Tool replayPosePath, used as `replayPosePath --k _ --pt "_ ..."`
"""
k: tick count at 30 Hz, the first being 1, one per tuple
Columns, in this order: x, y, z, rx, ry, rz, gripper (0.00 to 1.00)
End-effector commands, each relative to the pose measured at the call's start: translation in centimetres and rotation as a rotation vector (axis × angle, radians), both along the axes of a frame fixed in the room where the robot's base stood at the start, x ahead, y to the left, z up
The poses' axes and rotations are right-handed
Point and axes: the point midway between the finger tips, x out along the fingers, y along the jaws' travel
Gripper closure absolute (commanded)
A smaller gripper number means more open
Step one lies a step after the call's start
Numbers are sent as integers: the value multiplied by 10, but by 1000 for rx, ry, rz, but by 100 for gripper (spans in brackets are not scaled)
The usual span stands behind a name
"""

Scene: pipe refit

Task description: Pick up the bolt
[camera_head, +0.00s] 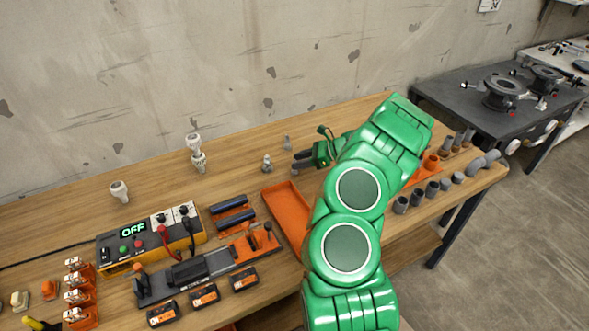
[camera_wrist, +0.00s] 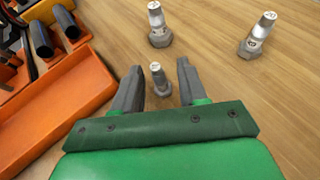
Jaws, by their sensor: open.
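A grey bolt (camera_wrist: 160,80) stands upright on its head on the wooden table, between the two dark fingers of my gripper (camera_wrist: 160,66). The fingers are open, with a visible gap on each side of the bolt. In the head view my gripper (camera_head: 294,162) is low over the table and points left; the bolt between its fingers cannot be made out there. Two more upright bolts stand beyond the fingers: one straight ahead (camera_wrist: 159,27), also in the head view (camera_head: 267,163), and one to the right (camera_wrist: 258,36), also in the head view (camera_head: 287,144).
An orange tray (camera_wrist: 60,105) lies left of my gripper, also in the head view (camera_head: 286,212). Dark cylinders (camera_head: 233,210) lie beyond it. A yellow-black box (camera_head: 150,238) reads OFF. Grey pipe pieces (camera_head: 445,184) line the table's right side.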

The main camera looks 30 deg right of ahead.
Motion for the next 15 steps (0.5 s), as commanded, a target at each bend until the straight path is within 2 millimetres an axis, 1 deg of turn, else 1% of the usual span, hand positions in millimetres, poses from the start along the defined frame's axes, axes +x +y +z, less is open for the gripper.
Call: replayPosePath --k 3,7,10,15 --pt "6 15 -4 0 0 1 58" --pt "14 28 -12 -1 1 2 58" --pt "17 33 -14 0 0 1 58" --pt "18 33 -14 -2 -1 1 58"
